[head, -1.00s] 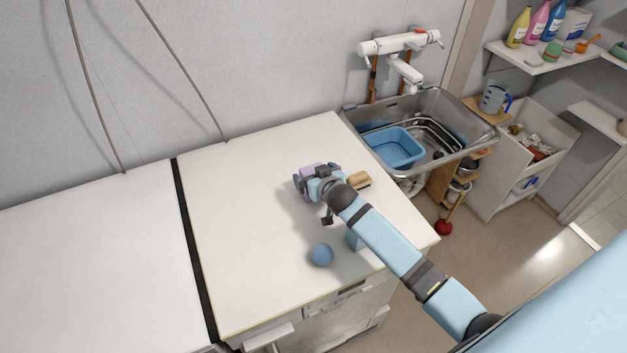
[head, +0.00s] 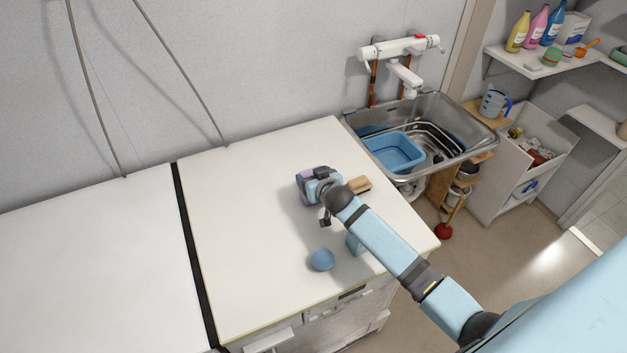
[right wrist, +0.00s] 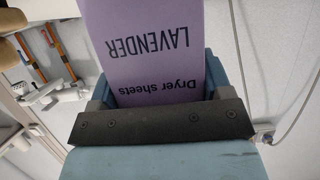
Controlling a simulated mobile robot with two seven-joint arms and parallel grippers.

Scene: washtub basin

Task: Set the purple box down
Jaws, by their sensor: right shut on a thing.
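The purple box (right wrist: 155,50), printed "LAVENDER" and "Dryer sheets", fills the middle of the right wrist view between the fingers of my right gripper (right wrist: 158,92). In the head view the purple box (head: 304,174) shows only in part behind my right gripper (head: 308,186), which is shut on it over the white countertop (head: 240,230). The gripper and wrist hide most of the box and its underside, so I cannot tell whether it touches the counter. My left gripper is not in view.
A wooden brush (head: 359,185) lies just right of the gripper. A blue ball (head: 321,260) and a partly hidden blue object (head: 354,243) are nearer the front edge. A sink (head: 459,120) with a blue basin (head: 394,150) is at the right. The counter's left part is clear.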

